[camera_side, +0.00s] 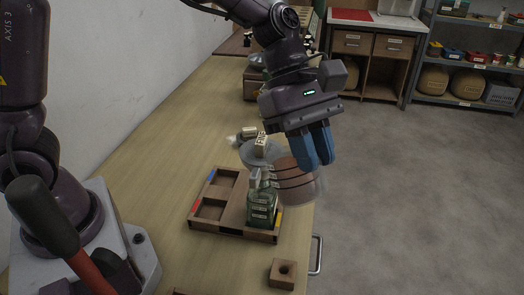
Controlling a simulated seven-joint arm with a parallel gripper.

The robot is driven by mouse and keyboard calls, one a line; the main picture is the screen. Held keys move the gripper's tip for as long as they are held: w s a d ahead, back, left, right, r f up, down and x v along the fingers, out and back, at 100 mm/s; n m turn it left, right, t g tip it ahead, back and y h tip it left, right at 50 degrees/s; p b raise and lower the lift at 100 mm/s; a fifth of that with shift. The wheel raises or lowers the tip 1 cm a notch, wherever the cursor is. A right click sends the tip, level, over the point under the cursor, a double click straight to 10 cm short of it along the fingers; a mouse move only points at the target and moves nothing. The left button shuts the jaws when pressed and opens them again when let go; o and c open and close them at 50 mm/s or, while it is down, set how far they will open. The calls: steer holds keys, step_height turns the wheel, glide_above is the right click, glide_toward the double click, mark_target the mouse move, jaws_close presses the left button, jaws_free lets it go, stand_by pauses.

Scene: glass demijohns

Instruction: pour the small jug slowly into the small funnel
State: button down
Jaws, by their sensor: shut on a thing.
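My gripper (322,163), with blue fingers, is shut on the small jug (294,184), a clear vessel with dark bands. The jug is over the right edge of the bench, just right of a green glass bottle (262,208), and looks tilted towards it. The bottle stands upright in the right part of a wooden tray (236,226). A small pale piece (254,178) at the bottle's neck may be the small funnel; its shape is unclear. I cannot make out any liquid flowing.
A grey dish (247,155) with a lettered block (262,143) lies behind the tray. A wooden block with a hole (282,273) sits near the bench's front right. The tray's left compartments (211,208) look empty. The bench (165,165) left of the tray is clear.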

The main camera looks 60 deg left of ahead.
steer(key=shift+a+r+h, duration=0.3)
steer(key=shift+a+r, duration=0.15)
steer(key=shift+r, duration=0.15)
steer(key=shift+w+a+r+h, duration=0.1)
steer(key=shift+a+r+h, duration=0.6)
steer(key=shift+a+h, duration=0.15)
stand_by(0.8)
steer(key=shift+a+r+h, duration=0.6)
steer(key=shift+r+h, duration=0.05)
steer(key=shift+h, duration=0.4)
stand_by(0.9)
steer(key=shift+a+r+g+h+b, duration=0.15)
steer(key=shift+a+r+h, duration=0.15)
steer(key=shift+a+h, duration=0.25)
steer(key=shift+a+r+g+h+b, duration=0.15)
steer(key=shift+a+r+h, duration=0.2)
steer(key=shift+h, duration=0.2)
stand_by(1.6)
